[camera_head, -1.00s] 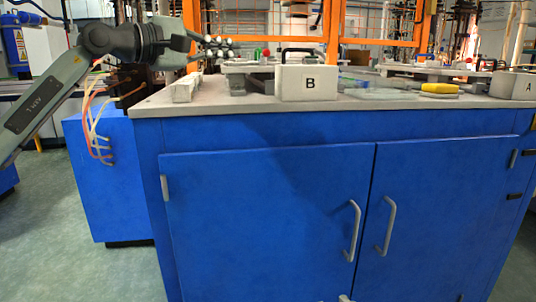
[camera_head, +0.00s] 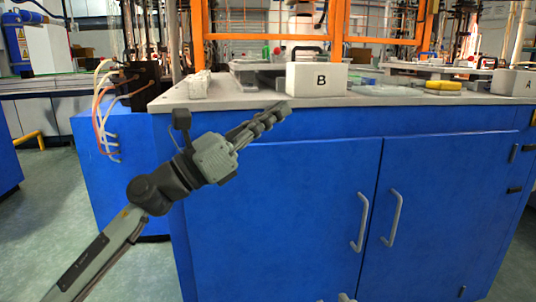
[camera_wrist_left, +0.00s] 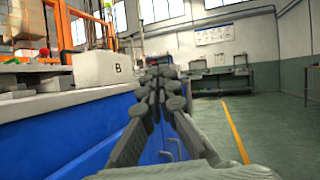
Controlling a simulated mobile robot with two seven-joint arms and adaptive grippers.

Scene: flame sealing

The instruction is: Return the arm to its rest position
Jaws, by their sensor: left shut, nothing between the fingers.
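My left arm comes in from the lower left in the head view. Its gripper (camera_head: 280,110) is shut and empty, in front of the blue cabinet (camera_head: 280,215) and just below the bench edge, under the box marked B. In the left wrist view the gripper (camera_wrist_left: 160,75) shows with its fingers together, pointing along the cabinet front toward the room, with nothing between them.
The white box B (camera_head: 317,79) stands at the front of the bench top (camera_head: 220,98). A yellow sponge-like block (camera_head: 443,85) and box A (camera_head: 513,82) are to the right. Tubes hang at the left. Open green floor (camera_wrist_left: 270,130) lies beyond the gripper.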

